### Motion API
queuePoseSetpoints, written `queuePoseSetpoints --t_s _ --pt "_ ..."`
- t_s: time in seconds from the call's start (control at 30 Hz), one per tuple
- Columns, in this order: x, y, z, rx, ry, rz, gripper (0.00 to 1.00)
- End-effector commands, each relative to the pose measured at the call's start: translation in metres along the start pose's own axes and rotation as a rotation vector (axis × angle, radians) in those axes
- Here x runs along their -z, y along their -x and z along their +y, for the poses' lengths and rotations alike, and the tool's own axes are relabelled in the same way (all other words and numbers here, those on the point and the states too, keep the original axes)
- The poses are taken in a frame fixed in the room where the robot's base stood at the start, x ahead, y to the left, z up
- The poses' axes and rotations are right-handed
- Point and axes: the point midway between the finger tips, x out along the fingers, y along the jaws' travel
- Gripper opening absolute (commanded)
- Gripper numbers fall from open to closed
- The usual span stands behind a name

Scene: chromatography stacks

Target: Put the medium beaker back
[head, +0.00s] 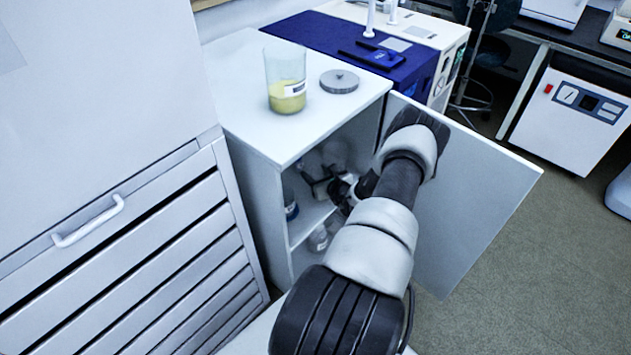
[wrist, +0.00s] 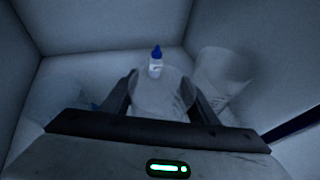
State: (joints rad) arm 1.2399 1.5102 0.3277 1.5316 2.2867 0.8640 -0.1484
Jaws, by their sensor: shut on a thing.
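My gripper (head: 322,184) is inside the open white cabinet (head: 237,87), at its upper compartment. In the wrist view my gripper (wrist: 161,108) is shut on a pale, see-through beaker (wrist: 160,92), which I take to be the medium beaker. One dark finger is on each side of it. The beaker's lower part is hidden by the gripper body, and I cannot tell whether it touches the shelf. A second pale vessel (wrist: 222,66) stands to its right, near the cabinet wall. A small white bottle with a blue cap (wrist: 156,62) shows behind the held beaker.
The cabinet door (head: 473,196) stands open to the right of my arm. A beaker with yellow content (head: 287,94) and a grey disc (head: 339,81) sit on the cabinet top. Another bottle (head: 318,238) is in the lower compartment. A drawer unit (head: 130,250) stands close on the left.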

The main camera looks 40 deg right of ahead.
Motion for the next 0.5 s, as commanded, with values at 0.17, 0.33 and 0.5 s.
queuePoseSetpoints --t_s 0.17,0.33,0.5 --pt "0.002 -0.009 0.000 0.001 -0.001 0.000 0.24" --pt "0.025 -0.018 0.000 0.001 -0.002 0.000 0.24" --pt "0.029 -0.020 0.000 0.000 0.000 -0.001 0.24"
